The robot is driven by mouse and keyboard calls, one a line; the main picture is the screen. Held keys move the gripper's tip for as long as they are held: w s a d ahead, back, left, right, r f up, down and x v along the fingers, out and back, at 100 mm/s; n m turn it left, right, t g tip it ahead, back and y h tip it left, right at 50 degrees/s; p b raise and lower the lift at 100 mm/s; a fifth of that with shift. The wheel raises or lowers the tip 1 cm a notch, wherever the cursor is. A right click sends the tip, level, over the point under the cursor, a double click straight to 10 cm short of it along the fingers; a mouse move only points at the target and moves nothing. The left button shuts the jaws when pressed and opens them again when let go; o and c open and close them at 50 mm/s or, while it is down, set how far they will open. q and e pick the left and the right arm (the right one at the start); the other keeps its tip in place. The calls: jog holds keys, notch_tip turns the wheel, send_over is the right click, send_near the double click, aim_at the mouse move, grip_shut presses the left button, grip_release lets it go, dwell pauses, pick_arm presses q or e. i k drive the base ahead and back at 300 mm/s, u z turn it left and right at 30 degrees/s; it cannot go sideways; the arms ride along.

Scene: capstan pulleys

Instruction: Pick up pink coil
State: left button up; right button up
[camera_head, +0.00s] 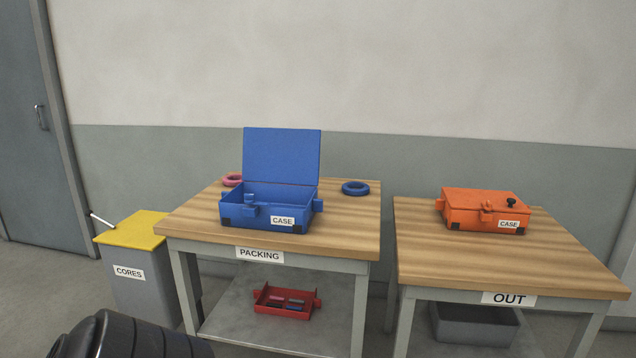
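The pink coil (232,180) is a small ring lying flat on the packing table (189,215), at its back left. My grippers are not in view. A dark rounded part at the bottom left looks like a piece of my own arm, and no fingers show on it.
A blue coil (355,188) lies right of the blue case, whose lid stands upright. A shut orange case (470,209) sits on the OUT table (421,250). A yellow-topped CORES bin (136,285) stands left of the packing table. A red tray (262,303) is on the lower shelf.

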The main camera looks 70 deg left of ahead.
aim_at(228, 180)
jog(key=i, duration=2.55)
jog(key=u, duration=4.15)
jog(key=k, duration=1.1)
jog(key=u, duration=1.55)
jog(key=i, duration=0.65)
jog(key=z, duration=0.35)
jog(key=i, duration=1.85)
jog(key=z, duration=2)
jog(key=i, duration=0.65)
jog(key=z, duration=0.5)
